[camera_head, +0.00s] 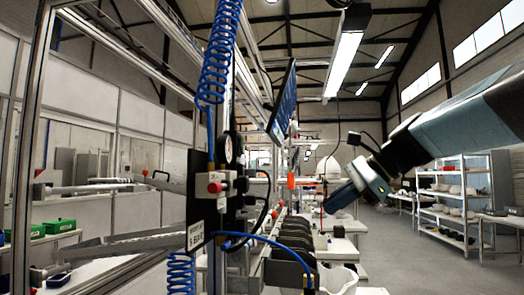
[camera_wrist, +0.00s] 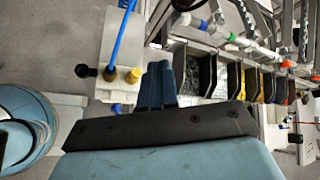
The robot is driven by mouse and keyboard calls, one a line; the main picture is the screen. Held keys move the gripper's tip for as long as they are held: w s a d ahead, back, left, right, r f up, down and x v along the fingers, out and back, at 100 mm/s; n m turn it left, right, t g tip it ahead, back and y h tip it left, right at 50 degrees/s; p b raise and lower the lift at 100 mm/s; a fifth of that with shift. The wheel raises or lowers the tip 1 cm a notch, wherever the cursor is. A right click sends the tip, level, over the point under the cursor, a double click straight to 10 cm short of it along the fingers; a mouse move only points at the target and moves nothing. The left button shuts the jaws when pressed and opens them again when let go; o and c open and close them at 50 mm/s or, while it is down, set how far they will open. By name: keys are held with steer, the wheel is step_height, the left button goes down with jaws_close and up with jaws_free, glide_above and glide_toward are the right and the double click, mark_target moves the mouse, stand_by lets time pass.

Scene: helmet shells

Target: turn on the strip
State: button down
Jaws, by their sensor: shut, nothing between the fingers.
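My gripper (camera_head: 337,201) hangs at the right of the head view, its fingers pointing down and left, apart from the workstation. In the wrist view its two blue fingers (camera_wrist: 158,84) are together with nothing between them. I cannot tell for sure which thing is the strip. A black control plate (camera_head: 200,207) with a red knob (camera_head: 215,187) stands left of my gripper in the head view. A lit ceiling light (camera_head: 343,64) hangs above. In the wrist view a pale plate (camera_wrist: 117,48) with a yellow fitting (camera_wrist: 132,76) lies just left of the fingers.
Blue coiled hoses (camera_head: 217,62) hang on the metal frame (camera_head: 29,150). A row of dark bins (camera_head: 290,255) runs along the bench; bins (camera_wrist: 253,84) also show in the wrist view. Shelving (camera_head: 450,205) stands at right. The aisle floor (camera_head: 400,245) is clear.

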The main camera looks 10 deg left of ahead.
mark_target(242, 146)
steer(key=w+a+r+m+g+y, duration=0.1)
steer(key=w+a+r+m+y, duration=0.1)
steer(key=r, duration=0.5)
steer(key=w+a+r+m+g+y, duration=0.2)
steer(key=w+a+r+y, duration=0.1)
steer(key=w+r, duration=0.3)
steer(key=shift+w+a+r+m+y, duration=0.15)
steer(key=shift+w+r+m+y, duration=0.2)
steer(key=shift+r+y, duration=0.3)
steer(key=shift+s+f, duration=0.1)
steer(key=a, duration=0.4)
steer(key=a+f, duration=0.1)
steer(key=a, duration=0.9)
steer(key=shift+s+f, duration=0.1)
steer(key=shift+f, duration=0.25)
